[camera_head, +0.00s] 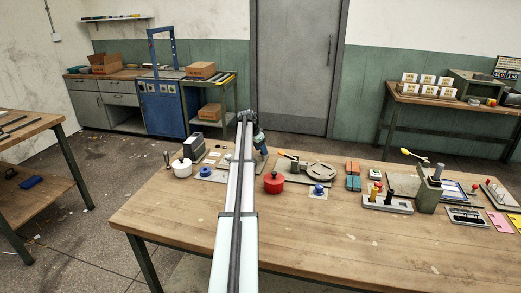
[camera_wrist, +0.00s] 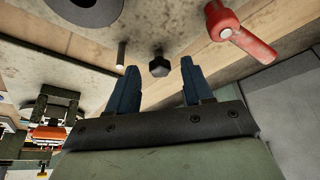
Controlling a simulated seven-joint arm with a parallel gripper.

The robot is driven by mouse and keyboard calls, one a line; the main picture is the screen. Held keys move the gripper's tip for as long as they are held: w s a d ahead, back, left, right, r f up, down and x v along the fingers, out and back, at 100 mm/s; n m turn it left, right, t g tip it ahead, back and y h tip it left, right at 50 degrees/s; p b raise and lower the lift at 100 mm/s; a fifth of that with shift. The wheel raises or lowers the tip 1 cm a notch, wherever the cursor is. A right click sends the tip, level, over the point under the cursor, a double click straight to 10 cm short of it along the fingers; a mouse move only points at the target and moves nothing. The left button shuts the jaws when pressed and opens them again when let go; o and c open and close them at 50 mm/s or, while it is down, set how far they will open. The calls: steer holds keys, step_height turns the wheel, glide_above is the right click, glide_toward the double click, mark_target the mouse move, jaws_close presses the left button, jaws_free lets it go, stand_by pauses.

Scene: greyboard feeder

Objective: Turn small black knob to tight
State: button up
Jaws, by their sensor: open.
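In the wrist view a small black knob (camera_wrist: 159,67) with flat sides stands out from a worn grey board (camera_wrist: 185,22). My gripper (camera_wrist: 159,63) is open, its two dark blue fingers apart with one on each side of the knob in the picture. A gap shows between the knob and each finger, and nothing is held. I cannot tell how deep the knob lies between the fingertips. In the head view my gripper (camera_head: 261,143) is at the far edge of the wooden bench, mostly behind my arm. I cannot make out the small knob there.
A red lever (camera_wrist: 242,34) is right of the knob in the wrist view, and a thin grey pin (camera_wrist: 121,53) is left. On the bench (camera_head: 190,215) stand a red pot (camera_head: 273,183), a white pot (camera_head: 182,168) and a blue knob (camera_head: 318,190). The front of the bench is clear.

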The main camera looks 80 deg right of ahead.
jaws_close()
stand_by(0.5)
steer(key=n+t, duration=0.1)
steer(key=n, duration=0.2)
steer(key=shift+s+a+h, duration=0.15)
steer(key=shift+h, duration=0.25)
steer(key=n+t, duration=0.1)
steer(key=n, duration=0.3)
steer(key=shift+s+n+t, duration=0.2)
steer(key=shift+n+t, duration=0.2)
steer(key=n+t, duration=0.1)
steer(key=n, duration=0.3)
steer(key=shift+s+t, duration=0.2)
steer(key=shift+t, duration=0.2)
steer(key=shift+s+d+n+t+y, duration=0.1)
steer(key=shift+n+t+y, duration=0.2)
steer(key=shift+n, duration=0.95)
steer(key=shift+d+n+t+y, duration=0.15)
steer(key=shift+n+t, duration=0.25)
steer(key=shift+n, duration=0.85)
